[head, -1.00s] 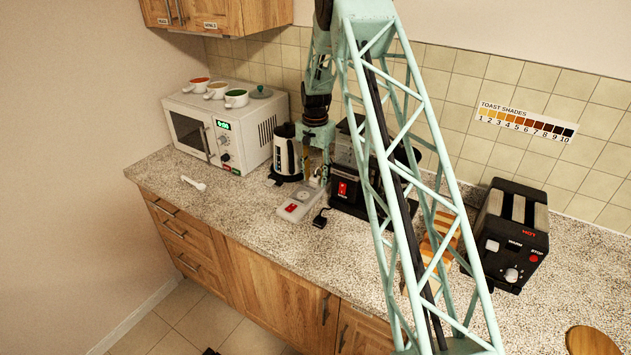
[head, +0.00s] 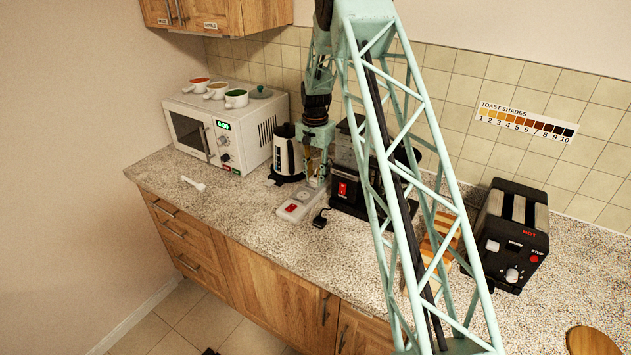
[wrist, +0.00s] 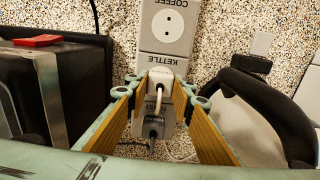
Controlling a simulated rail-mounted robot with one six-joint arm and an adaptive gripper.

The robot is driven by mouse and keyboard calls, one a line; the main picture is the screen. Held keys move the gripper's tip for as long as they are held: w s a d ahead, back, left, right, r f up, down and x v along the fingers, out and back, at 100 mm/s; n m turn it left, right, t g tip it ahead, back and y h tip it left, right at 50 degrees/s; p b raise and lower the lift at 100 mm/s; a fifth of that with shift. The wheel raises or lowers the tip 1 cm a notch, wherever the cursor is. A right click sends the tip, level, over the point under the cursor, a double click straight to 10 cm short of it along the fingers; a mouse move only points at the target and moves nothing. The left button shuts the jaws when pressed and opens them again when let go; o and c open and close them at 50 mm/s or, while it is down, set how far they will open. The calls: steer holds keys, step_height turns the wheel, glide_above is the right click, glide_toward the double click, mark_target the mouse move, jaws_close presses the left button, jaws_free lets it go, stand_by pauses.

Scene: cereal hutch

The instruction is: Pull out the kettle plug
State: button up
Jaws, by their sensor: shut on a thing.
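The white power strip (head: 296,205) lies on the counter in front of the kettle and coffee machine. In the wrist view its sockets (wrist: 168,25) carry COFFEE and KETTLE labels; the coffee socket is empty. A white plug (wrist: 161,77) with a pale cord sits at the KETTLE label. My gripper (wrist: 162,84) has its wooden-faced fingers on either side of this plug and is shut on it. In the head view my gripper (head: 315,180) points down at the strip's far end and hides the plug. The kettle (head: 288,155) stands just left of it.
A dark plug (wrist: 153,128) sits farther along the strip. A loose black plug (head: 320,219) lies right of the strip. The coffee machine (head: 345,190) stands close on the right, the microwave (head: 215,130) at left. The front left counter is mostly clear.

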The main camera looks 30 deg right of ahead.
mark_target(315, 177)
steer(key=shift+r+p, duration=0.95)
steer(key=shift+r, duration=2.05)
steer(key=shift+a, duration=0.1)
